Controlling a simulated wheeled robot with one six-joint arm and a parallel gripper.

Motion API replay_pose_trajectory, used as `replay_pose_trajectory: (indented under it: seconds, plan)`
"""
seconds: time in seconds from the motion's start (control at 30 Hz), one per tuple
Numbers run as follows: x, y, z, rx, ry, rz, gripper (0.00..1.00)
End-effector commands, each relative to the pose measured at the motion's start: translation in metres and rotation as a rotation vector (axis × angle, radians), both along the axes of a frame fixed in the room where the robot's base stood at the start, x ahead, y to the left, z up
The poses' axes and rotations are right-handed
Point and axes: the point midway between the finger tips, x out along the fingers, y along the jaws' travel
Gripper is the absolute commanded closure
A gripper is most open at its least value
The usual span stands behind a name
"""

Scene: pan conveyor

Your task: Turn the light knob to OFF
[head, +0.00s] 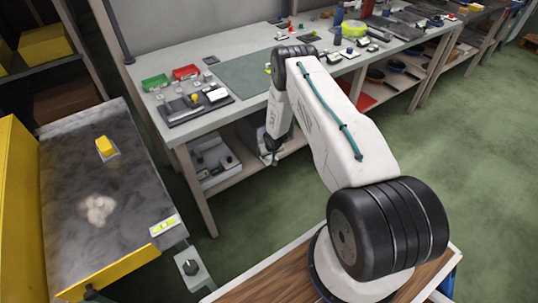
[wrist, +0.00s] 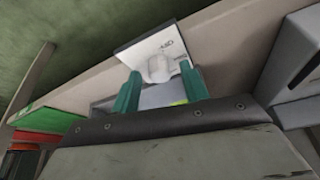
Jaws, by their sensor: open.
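In the wrist view, a pale round knob (wrist: 158,68) sits on a white plate (wrist: 150,45) with small dark lettering that is too blurred to read. My gripper (wrist: 160,85) has two teal fingers standing apart. In the picture, one finger is at each lower side of the knob, with nothing held between them. I cannot tell whether they touch it or which way the knob points. In the head view, my gripper (head: 271,157) hangs low by the front edge of the workbench, and the pale knob cannot be made out there.
The workbench (head: 225,125) carries green (head: 155,82) and red (head: 186,72) bins and several small parts. A shelf with a grey box (head: 212,160) is below. The yellow-edged conveyor (head: 120,205) stands left, with a black knob (head: 190,267) on a bracket. Green floor is free at right.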

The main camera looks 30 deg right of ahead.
Motion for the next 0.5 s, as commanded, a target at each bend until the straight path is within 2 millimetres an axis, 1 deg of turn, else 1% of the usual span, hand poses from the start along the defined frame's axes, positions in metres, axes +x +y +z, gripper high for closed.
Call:
replay_pose_trajectory:
  seconds: [0.13, 0.17, 0.2, 0.27, 0.3, 0.33, 0.5]
  plan:
    - [0.0001, 0.0000, 0.0004, 0.000, 0.000, 0.000, 0.55]
    - [0.0001, 0.0000, 0.0004, 0.000, 0.000, 0.000, 0.58]
    - [0.0001, 0.0000, 0.0004, 0.000, 0.000, 0.000, 0.69]
    - [0.0000, 0.0000, 0.0004, 0.000, 0.000, 0.000, 0.86]
    - [0.0001, 0.0000, 0.0005, 0.000, 0.000, 0.000, 0.97]
    - [0.0000, 0.0000, 0.0004, 0.000, 0.000, 0.000, 1.00]
    - [0.0001, -0.0001, 0.0006, 0.000, 0.000, 0.002, 1.00]
